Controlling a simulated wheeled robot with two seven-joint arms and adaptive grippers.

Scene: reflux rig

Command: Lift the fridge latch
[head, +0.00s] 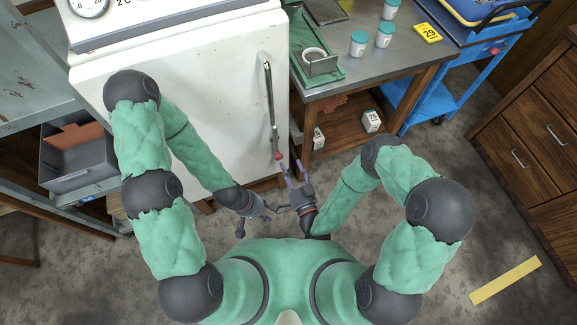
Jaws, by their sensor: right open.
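The white fridge (190,95) stands in front of me with its door shut. Its latch is a long metal lever (269,95) on the right side of the door, hanging nearly upright with a red knob (279,155) at its lower end. My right gripper (292,168) is open just below the knob, its fingers pointing up towards it. I cannot tell whether a finger touches the knob. My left gripper (257,223) is lower and to the left, near the fridge's bottom edge, with its fingers spread and empty.
A metal-topped bench (345,88) stands right of the fridge, with a green tray (313,50) and several white jars. A blue cart (440,85) and wooden drawers (525,150) are farther right. A shelf holds a grey bin (75,178) at the left.

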